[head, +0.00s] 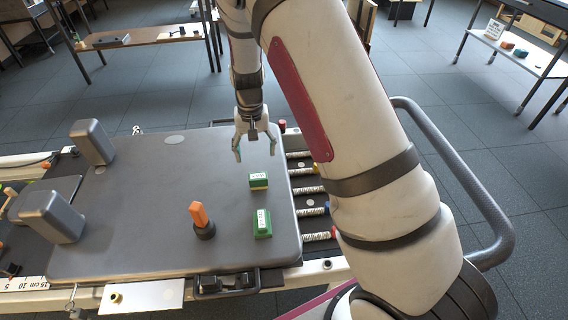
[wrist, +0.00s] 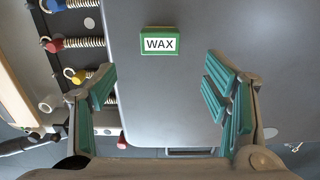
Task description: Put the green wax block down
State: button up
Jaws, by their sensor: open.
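A green block with a white label (head: 258,181) rests on the grey pad top (head: 160,230), near its right edge. In the wrist view the block (wrist: 160,42) reads "WAX" and lies flat, beyond the fingertips and apart from them. My gripper (head: 254,152) is open and empty, above the pad on the far side of this block. In the wrist view the two teal-padded fingers of my gripper (wrist: 160,85) are spread wide, with bare grey surface between them. A second green block (head: 262,224) lies nearer the front; its label is too small to read.
An orange peg on a dark base (head: 202,221) stands left of the green blocks. Two grey shoulder pads (head: 52,217) stand at the left. Springs with coloured ends (head: 308,189) lie right of the pad, partly behind my arm. The pad's middle is clear.

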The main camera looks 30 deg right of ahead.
jog(key=s+a+r+n+y, duration=0.2)
jog(key=s+r, duration=1.6)
jog(key=r, duration=0.4)
jog(key=s+d+r+h, duration=0.1)
jog(key=s, duration=1)
jog(key=s+r+n+h, duration=0.1)
jog(key=s+r, duration=0.1)
jog(key=s, duration=1)
jog(key=shift+s+d+r+n, duration=0.2)
jog(key=shift+d+n, duration=0.1)
jog(key=shift+d, duration=0.1)
notch_tip(320, 180, up, 29)
jog(key=t+p, duration=0.4)
jog(key=p, duration=2.3)
jog(key=shift+d+f, duration=0.15)
jog(key=shift+d, duration=0.1)
jog(key=shift+f, duration=0.1)
